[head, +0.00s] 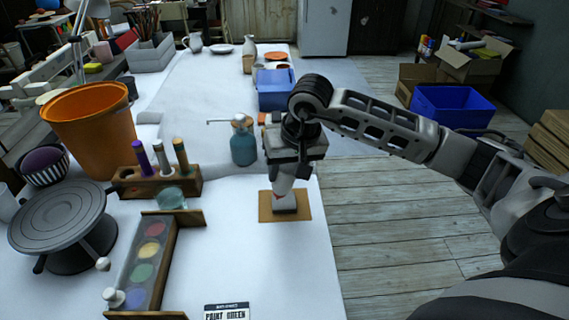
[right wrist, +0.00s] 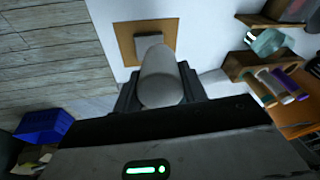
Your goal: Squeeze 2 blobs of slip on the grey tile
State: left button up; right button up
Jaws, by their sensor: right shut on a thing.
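My right gripper (head: 288,166) is shut on a pale squeeze bottle (head: 283,184) with a small red mark. In the right wrist view the bottle (right wrist: 161,78) sits between the dark fingers, its narrower end towards the tile. The small grey tile (head: 287,206) lies on a brown board (head: 301,213) on the white table. The bottle is tilted down just above the tile, and I cannot tell whether they touch. It partly covers the tile (right wrist: 169,31) in the right wrist view, and no slip shows there. My left gripper is not in view.
A teal pump bottle (head: 243,148) and a blue bin (head: 275,95) stand behind. To the left are a wooden tool rack (head: 157,187), a paint palette (head: 148,262), an orange bucket (head: 92,130) and a dark turntable (head: 58,220). The table's right edge is close to the board.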

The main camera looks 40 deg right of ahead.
jog(key=shift+o, duration=0.2)
jog(key=shift+w+d+f, duration=0.2)
jog(key=shift+d, duration=0.25)
jog(key=shift+f+b, duration=0.6)
jog(key=shift+f, duration=0.35)
jog(key=c, duration=0.4)
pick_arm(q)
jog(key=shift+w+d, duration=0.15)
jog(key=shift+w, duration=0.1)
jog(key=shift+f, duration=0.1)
pick_arm(e)
jog(key=o, duration=0.4)
jog(key=shift+c, duration=0.2)
jog(key=shift+o, duration=0.2)
